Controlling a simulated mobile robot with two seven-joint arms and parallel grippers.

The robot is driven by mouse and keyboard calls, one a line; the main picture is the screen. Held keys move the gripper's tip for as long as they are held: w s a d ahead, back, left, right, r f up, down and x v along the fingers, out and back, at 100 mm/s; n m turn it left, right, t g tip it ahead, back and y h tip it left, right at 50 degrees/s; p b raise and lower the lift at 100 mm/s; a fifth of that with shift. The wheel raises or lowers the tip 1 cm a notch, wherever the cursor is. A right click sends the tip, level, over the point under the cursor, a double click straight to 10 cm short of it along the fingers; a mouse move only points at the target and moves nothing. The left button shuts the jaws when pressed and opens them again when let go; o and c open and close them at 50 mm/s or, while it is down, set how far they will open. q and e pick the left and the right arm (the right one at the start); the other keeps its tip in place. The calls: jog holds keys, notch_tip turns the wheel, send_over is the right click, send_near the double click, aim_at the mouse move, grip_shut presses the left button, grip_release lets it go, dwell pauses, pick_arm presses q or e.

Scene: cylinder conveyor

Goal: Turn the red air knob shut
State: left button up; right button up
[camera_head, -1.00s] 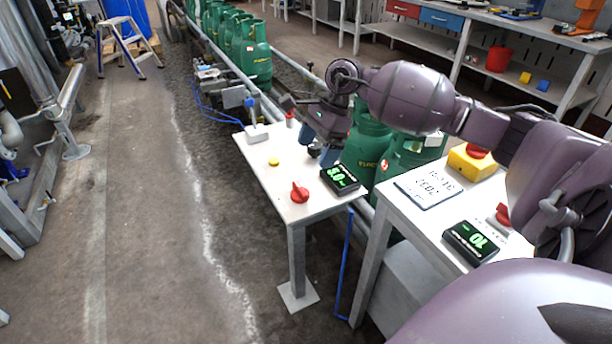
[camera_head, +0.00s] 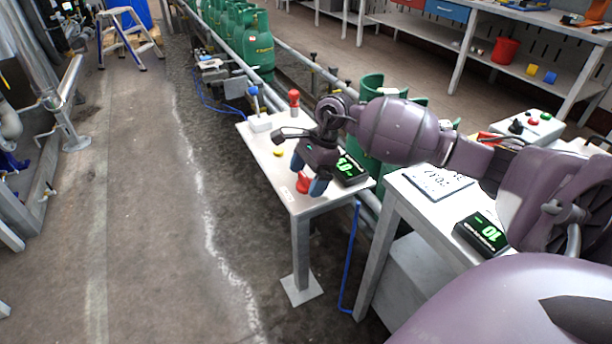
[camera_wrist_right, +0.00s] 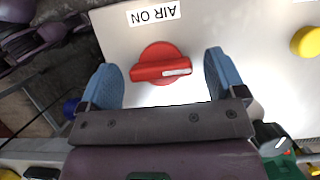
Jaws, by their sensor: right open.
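The red air knob (camera_head: 303,184) sits on the near end of a white table, partly hidden by my right gripper (camera_head: 308,174). In the right wrist view the knob (camera_wrist_right: 160,64) is a round red base with a raised bar. The bar lies nearly level in that view, with a white mark at its right end. A label (camera_wrist_right: 155,14) reading "AIR ON" lies beside it, upside down. My right gripper (camera_wrist_right: 164,76) is open, with one blue finger beyond each end of the bar. A gap shows on both sides. My left gripper is not in view.
A black display with green digits (camera_head: 350,170) stands right beside the gripper. A yellow button (camera_head: 278,153), a blue-topped lever (camera_head: 254,95) and a red-topped post (camera_head: 294,100) are farther back on the table. Green cylinders (camera_head: 258,45) line the conveyor.

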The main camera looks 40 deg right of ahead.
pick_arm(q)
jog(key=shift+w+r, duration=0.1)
pick_arm(e)
jog(key=c, duration=0.9)
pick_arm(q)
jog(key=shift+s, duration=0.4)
